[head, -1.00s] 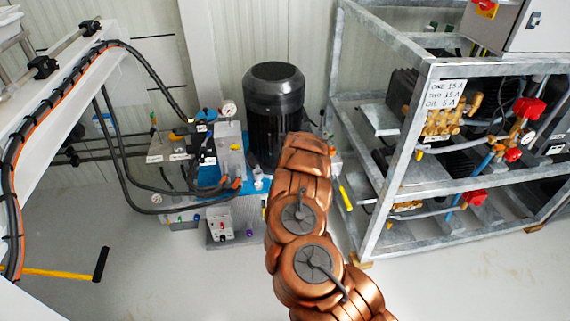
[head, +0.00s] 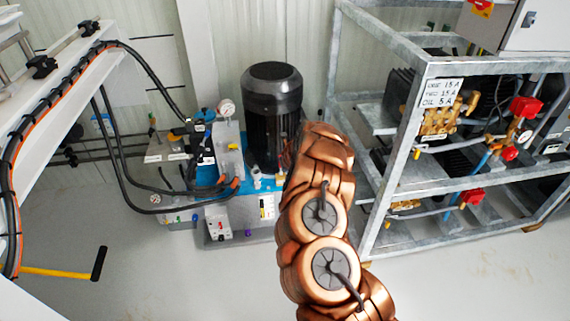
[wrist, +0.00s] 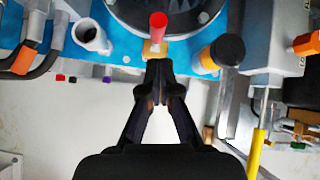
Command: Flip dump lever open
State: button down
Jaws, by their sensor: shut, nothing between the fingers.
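In the wrist view my gripper (wrist: 159,70) is shut and empty. Its fingertips meet just below a small brass fitting with a red-tipped lever or knob (wrist: 158,25) on the blue top of the hydraulic unit; I cannot tell if they touch it. A yellow-sleeved lever (wrist: 257,150) hangs on a metal rod at the lower right, to the right of my gripper and apart from it. I cannot tell for certain which of these is the dump lever. In the head view my copper-coloured arm hides the gripper and both levers.
The black motor (head: 273,105) stands on the blue unit beside my arm. A galvanized frame (head: 395,180) with pumps is close on the right. In the wrist view a black-capped orange fitting (wrist: 222,52) and a white tube (wrist: 90,35) flank the red tip. Open floor lies in front.

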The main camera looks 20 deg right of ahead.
notch_tip(320, 180, up, 8)
jog(key=s+p, duration=0.2)
jog(key=shift+d+f+p, duration=0.15)
jog(key=shift+f+p, duration=0.05)
jog(key=shift+p, duration=0.1)
jog(key=shift+s, duration=0.1)
dwell(0.5)
